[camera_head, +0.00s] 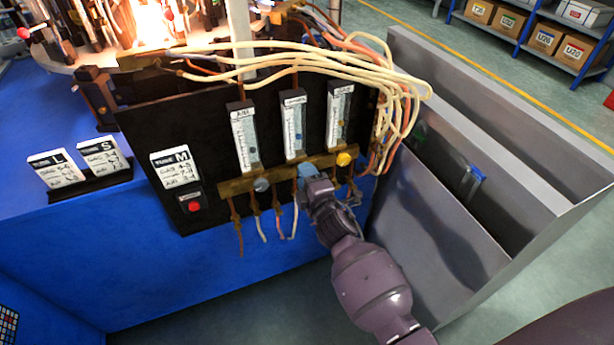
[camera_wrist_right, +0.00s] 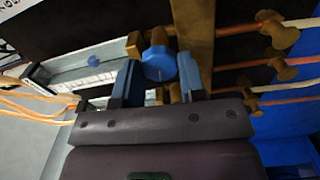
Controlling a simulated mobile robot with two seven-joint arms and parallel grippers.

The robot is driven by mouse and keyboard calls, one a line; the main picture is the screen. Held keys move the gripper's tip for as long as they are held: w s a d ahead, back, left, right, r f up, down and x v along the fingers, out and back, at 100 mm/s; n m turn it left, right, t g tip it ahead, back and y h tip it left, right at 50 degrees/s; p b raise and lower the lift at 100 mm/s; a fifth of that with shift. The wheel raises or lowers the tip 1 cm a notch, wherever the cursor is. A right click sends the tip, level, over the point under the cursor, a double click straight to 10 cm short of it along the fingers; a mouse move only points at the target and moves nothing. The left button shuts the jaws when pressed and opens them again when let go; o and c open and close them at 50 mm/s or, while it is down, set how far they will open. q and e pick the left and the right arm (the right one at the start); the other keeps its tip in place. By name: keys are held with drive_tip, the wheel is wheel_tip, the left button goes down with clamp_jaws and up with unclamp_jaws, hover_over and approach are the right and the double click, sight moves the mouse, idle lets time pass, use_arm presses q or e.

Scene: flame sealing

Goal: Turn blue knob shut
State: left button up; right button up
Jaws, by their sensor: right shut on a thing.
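The blue knob (camera_wrist_right: 158,65) shows in the right wrist view as a round dial between the two blue-grey fingers of my right gripper (camera_wrist_right: 160,80). The fingers are shut on it from both sides. In the head view my right gripper (camera_head: 309,178) reaches the brass bar (camera_head: 280,172) below the middle flowmeter (camera_head: 293,127) and largely hides the knob. The middle flowmeter has a blue float in its tube. My left gripper is not in view.
A grey knob (camera_head: 261,185) sits left on the bar, a yellow knob (camera_head: 344,159) right. Thin hoses hang below. Pale hoses (camera_head: 400,95) bundle at the panel's right edge. A red button (camera_head: 194,206) is at lower left. A grey metal bin (camera_head: 450,220) stands close right of my arm.

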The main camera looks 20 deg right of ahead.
drive_tip(key=shift+m, duration=0.5)
drive_tip(key=o, duration=0.9)
drive_tip(key=s+p, duration=0.1)
drive_tip(key=s, duration=0.9)
drive_tip(key=shift+s+d+p, duration=0.15)
drive_tip(key=shift+s+p, duration=0.15)
drive_tip(key=shift+s, duration=0.1)
drive_tip(key=shift+m, duration=0.3)
